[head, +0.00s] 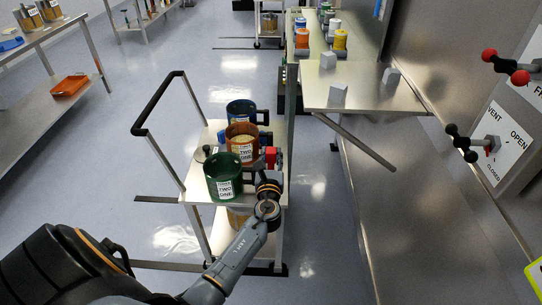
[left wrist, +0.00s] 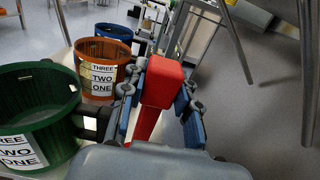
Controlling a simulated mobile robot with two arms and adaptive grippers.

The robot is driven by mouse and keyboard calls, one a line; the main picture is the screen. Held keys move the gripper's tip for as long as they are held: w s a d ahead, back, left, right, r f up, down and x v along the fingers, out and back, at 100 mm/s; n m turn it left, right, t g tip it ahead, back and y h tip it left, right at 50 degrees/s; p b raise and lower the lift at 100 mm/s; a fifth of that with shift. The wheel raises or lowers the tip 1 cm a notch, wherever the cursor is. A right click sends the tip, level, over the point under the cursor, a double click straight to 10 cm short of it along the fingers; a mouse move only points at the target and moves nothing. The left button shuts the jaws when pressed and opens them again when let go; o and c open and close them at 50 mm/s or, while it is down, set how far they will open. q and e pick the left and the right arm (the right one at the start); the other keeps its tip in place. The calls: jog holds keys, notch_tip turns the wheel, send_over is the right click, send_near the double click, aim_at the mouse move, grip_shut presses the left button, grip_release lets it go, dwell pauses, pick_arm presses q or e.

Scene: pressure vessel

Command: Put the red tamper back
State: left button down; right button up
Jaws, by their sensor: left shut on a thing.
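The red tamper (left wrist: 165,85) is between the fingers of my left gripper (left wrist: 158,105) in the left wrist view, its square red block end up and a red shaft running down. In the head view only a bit of red (head: 271,157) shows beside the orange mug. My left gripper (head: 270,175) is shut on the tamper at the right edge of the cart. My right gripper is not in view.
The cart (head: 192,185) carries a green mug (head: 222,168), an orange mug (head: 242,130) and a blue mug (head: 240,107), close to my left gripper. A metal shelf (head: 355,98) with grey blocks stands to the right. Open floor lies left of the cart.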

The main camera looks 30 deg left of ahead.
pick_arm(q)
jog(key=c, duration=1)
grip_release()
